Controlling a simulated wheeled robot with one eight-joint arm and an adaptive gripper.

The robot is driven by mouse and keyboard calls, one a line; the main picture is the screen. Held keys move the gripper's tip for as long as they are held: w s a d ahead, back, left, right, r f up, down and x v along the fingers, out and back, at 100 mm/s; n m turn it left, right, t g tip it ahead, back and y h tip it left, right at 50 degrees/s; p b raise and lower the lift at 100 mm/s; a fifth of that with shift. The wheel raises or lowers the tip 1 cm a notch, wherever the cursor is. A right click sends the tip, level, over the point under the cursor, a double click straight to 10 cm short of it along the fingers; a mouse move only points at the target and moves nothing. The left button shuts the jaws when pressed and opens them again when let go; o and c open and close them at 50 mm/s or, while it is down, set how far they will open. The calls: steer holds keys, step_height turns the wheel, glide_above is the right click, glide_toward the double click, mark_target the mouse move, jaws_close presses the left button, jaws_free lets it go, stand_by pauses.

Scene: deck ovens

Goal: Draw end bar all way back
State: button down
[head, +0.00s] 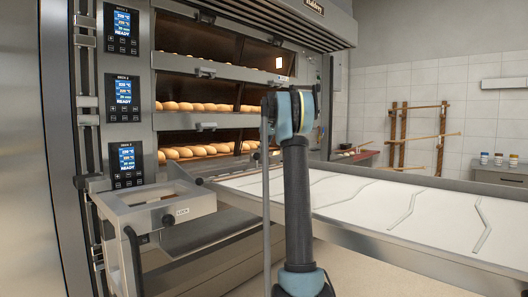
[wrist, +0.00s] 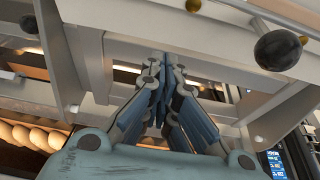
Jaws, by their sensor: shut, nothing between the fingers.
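In the wrist view my gripper (wrist: 163,62) is shut and empty, its fingertips together close to a pale metal frame. A pale crosspiece (wrist: 205,22) of that frame runs past the tips; I take it for the end bar, but cannot tell if they touch. A round black knob (wrist: 278,50) on a rod sits right of the fingers. In the head view the loader (head: 370,205) with its white cloth lies at right. A metal frame end (head: 185,208) with a small label and a black knob (head: 167,220) is at left. My gripper is not distinguishable there; my upright arm blocks the middle.
A deck oven with several lit decks of bread (head: 195,107) stands behind. Its control panels (head: 122,92) are at left. A wooden rack (head: 398,140) leans by the tiled wall, and a counter with small jars (head: 498,158) is at far right. Floor shows below the loader.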

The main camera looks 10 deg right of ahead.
steer(key=x, duration=0.6)
steer(key=shift+a+f, duration=0.1)
steer(key=shift+a, duration=0.05)
steer(key=shift+s+d+f, duration=0.15)
steer(key=shift+s+d, duration=0.45)
steer(key=shift+s, duration=0.15)
steer(key=shift+s+d, duration=0.6)
steer(key=shift+s, duration=0.2)
steer(key=shift+s, duration=0.1)
